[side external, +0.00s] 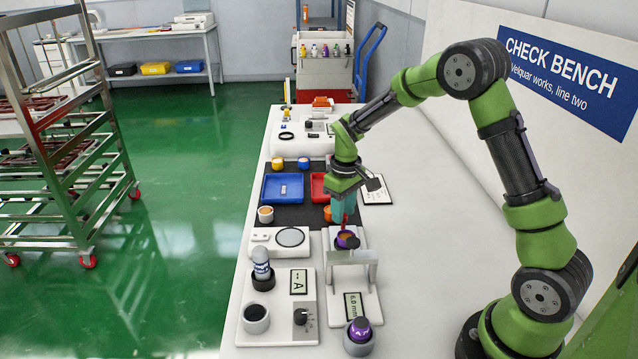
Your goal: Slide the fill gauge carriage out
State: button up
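The fill gauge (364,287) is a long white base on the bench with a grey bridge (352,257) across it and a display reading "6.0 mm" (354,306). A purple round piece (348,241) sits at the far side of the bridge, probably on the carriage; the carriage itself is hard to make out. My gripper (345,228) points down just above or at the purple piece, with something red at its tip. The view is too small to show whether the fingers touch it or how far apart they are.
A purple-topped piece stands in a grey cup (359,346) at the gauge's near end. Left are a dial unit (304,335) reading "A", a bottle (262,263) and a round-plate device (262,241). Blue (283,188) and red (318,184) trays lie behind. Bench right is clear.

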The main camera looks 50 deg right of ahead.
jog(key=shift+o, duration=0.7)
jog(key=shift+s, duration=0.1)
notch_tip(320, 180, up, 17)
jog(key=shift+f, duration=0.1)
jog(key=s+a+r+m+t+y, duration=0.1)
jog(key=s+a, duration=0.4)
jog(key=s, duration=0.5)
jog(key=s+a+r+m+t+y, duration=0.1)
jog(key=s+a+r+m+t, duration=0.1)
jog(key=s+a+t, duration=0.4)
jog(key=s+m, duration=0.1)
jog(key=s, duration=0.2)
jog(key=shift+s+a, duration=0.2)
jog(key=shift+s, duration=0.2)
